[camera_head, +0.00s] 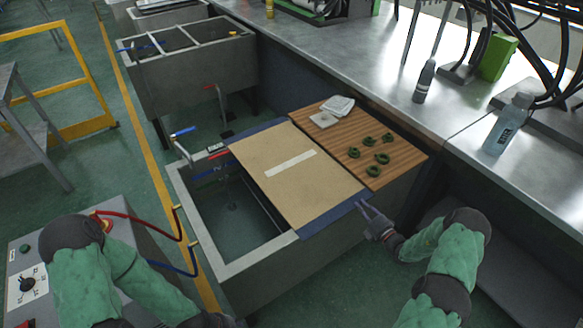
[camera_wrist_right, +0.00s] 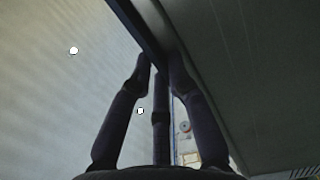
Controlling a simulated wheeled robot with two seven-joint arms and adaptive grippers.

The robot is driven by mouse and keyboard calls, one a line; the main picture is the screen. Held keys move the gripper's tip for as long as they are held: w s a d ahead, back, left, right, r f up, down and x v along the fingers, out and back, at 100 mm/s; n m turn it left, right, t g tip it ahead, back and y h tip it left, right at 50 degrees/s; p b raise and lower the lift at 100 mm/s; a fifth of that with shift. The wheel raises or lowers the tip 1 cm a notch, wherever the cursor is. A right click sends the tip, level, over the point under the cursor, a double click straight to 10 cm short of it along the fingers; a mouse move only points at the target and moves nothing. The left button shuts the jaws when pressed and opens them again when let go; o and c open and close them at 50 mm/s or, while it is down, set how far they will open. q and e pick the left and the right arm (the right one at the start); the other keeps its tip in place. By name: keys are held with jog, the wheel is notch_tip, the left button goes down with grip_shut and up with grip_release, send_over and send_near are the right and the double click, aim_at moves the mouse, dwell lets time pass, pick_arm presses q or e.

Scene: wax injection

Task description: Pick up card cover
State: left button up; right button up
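The card cover (camera_head: 285,190) is a flat tan sheet with a white strip across its middle. It lies on a blue board (camera_head: 338,212) over part of the grey tank (camera_head: 232,262). My right gripper (camera_head: 364,206) is at the board's near right corner. In the right wrist view, the fingertips (camera_wrist_right: 161,66) stand on either side of a thin dark edge (camera_wrist_right: 140,32), with a small gap between them. I cannot tell whether they press on it.
A wooden board (camera_head: 397,150) with several dark green rings (camera_head: 372,172) and a white pad (camera_head: 338,105) adjoins the cover on the right. A steel bench (camera_head: 390,70) holds a water bottle (camera_head: 508,125). A control box (camera_head: 30,285) stands at lower left. The tank's left part is open.

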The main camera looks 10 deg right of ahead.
grip_shut()
